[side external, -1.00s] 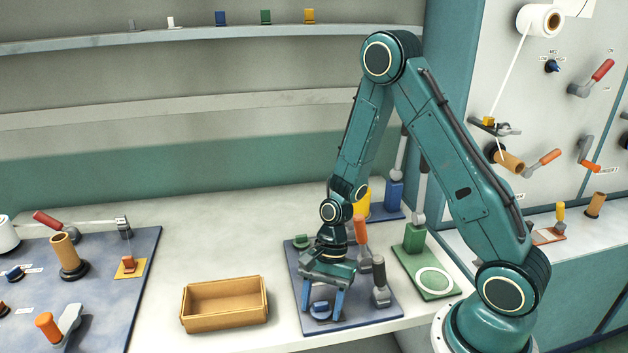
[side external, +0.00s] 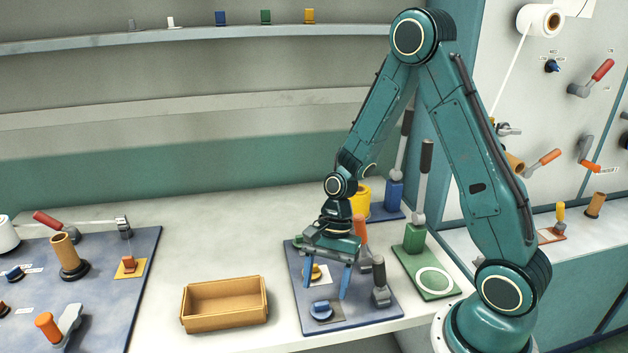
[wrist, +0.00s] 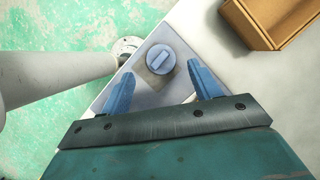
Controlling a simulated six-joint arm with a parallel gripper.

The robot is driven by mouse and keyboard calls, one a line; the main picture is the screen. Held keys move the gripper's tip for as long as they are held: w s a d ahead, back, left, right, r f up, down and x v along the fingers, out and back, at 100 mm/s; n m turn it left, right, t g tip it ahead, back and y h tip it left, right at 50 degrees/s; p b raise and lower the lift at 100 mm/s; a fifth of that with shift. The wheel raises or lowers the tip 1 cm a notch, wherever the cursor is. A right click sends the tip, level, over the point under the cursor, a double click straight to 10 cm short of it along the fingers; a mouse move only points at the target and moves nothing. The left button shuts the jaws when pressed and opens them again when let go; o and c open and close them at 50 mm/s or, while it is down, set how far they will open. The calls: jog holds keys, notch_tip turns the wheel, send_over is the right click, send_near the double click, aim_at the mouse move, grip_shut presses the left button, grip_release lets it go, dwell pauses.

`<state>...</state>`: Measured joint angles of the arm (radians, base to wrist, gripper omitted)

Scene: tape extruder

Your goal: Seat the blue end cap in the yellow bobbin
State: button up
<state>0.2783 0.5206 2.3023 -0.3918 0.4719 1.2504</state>
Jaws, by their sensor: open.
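In the wrist view the cap (wrist: 160,60) lies between my spread fingertips in the picture. My gripper (side external: 324,290) is open and empty, raised above the board and a little behind the cap. A small yellow part (side external: 314,272) stands on another pale square behind the cap. A larger yellow cylinder (side external: 363,201) stands at the back, partly hidden by my arm. I cannot tell for sure which one is the bobbin.
An orange-handled lever (side external: 360,230) and a dark-handled lever (side external: 379,280) stand on the right of the blue board (side external: 350,319). An empty tan tray (side external: 225,318) sits to its left. A green lever base (side external: 415,238) stands to the right. Table between tray and board is clear.

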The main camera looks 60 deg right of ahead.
jog(key=v, duration=0.8)
jog(key=shift+r, duration=0.25)
jog(key=shift+d, duration=0.1)
jog(key=s+a+r+n+t+h, duration=0.1)
jog(key=s+r+n+t+h, duration=0.1)
jog(key=s+r+n, duration=0.5)
jog(key=s+a+r+n+t+h, duration=0.1)
jog(key=s+r+n+t+h, duration=0.1)
jog(key=s+r+n+t, duration=0.2)
notch_tip(320, 180, up, 6)
jog(key=s+n, duration=0.2)
jog(key=n, duration=0.2)
jog(key=shift+s+a+n, duration=0.3)
jog(key=shift+s+n, duration=0.1)
dwell(0.3)
